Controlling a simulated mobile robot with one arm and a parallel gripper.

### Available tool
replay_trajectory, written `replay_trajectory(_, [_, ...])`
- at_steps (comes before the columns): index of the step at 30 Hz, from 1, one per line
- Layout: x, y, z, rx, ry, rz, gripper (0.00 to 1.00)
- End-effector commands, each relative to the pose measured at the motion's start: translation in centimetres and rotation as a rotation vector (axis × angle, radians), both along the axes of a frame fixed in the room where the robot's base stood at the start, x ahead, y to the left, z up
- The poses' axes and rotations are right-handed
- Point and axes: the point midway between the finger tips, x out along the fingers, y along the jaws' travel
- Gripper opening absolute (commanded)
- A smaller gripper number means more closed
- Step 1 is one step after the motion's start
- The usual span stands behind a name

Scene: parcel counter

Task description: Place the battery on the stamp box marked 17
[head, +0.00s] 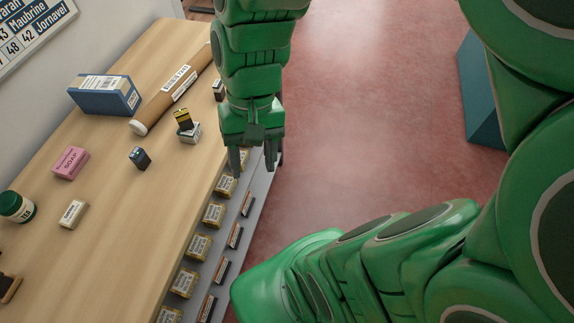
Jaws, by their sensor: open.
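A small yellow and black block (184,119), which looks like the battery, rests on top of a small pale box (190,133) on the counter. That box looks like a stamp box, but I cannot read its number. Another small box (218,90) stands further back at the counter's edge, partly hidden by my arm; its mark is not readable. My gripper (253,160) points down at the counter's right edge, to the right of and apart from the block and its box. Its two fingers are apart with nothing seen between them.
The wooden counter (110,230) also holds a blue box (105,95), a brown tube (172,88), pink soap (71,162), a small dark block (140,158), a cream box (73,214) and a green-lidded jar (17,206). Several labelled items line the edge shelf (230,252).

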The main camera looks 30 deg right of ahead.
Motion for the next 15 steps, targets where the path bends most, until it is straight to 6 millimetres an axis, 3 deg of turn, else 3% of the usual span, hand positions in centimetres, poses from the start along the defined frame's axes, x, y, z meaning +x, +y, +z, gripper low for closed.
replay_trajectory(6, [-3.3,-2.5,0.5,-0.103,-0.068,0.124,0.53])
replay_trajectory(15, [-4.9,-4.1,0.7,-0.162,-0.101,0.190,0.53])
